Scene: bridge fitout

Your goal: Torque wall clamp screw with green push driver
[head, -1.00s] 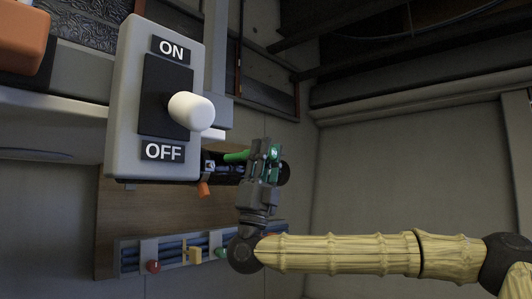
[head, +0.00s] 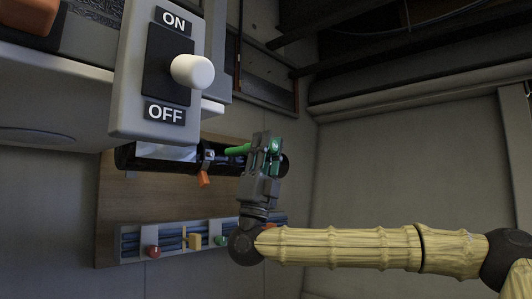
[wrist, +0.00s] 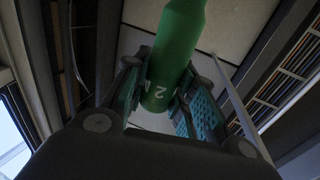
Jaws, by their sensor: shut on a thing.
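My gripper (head: 264,152) is shut on the green push driver (head: 238,149) in front of the wall board. In the wrist view the driver's thick green handle (wrist: 175,55), marked with a white 2, sits between the textured finger pads. In the head view the driver's narrower green end points left, toward the wall clamp (head: 208,157) on a dark horizontal pipe (head: 150,156). An orange piece (head: 203,180) hangs below the clamp. The clamp's screw is too small to make out, and I cannot tell whether the driver touches it.
A large ON/OFF switch box (head: 131,116) with a white knob stands close at the upper left. A grey shelf (head: 45,90) is behind it. A rack (head: 130,256) with red, yellow and green handles is low on the wooden board (head: 108,205). The right side is open.

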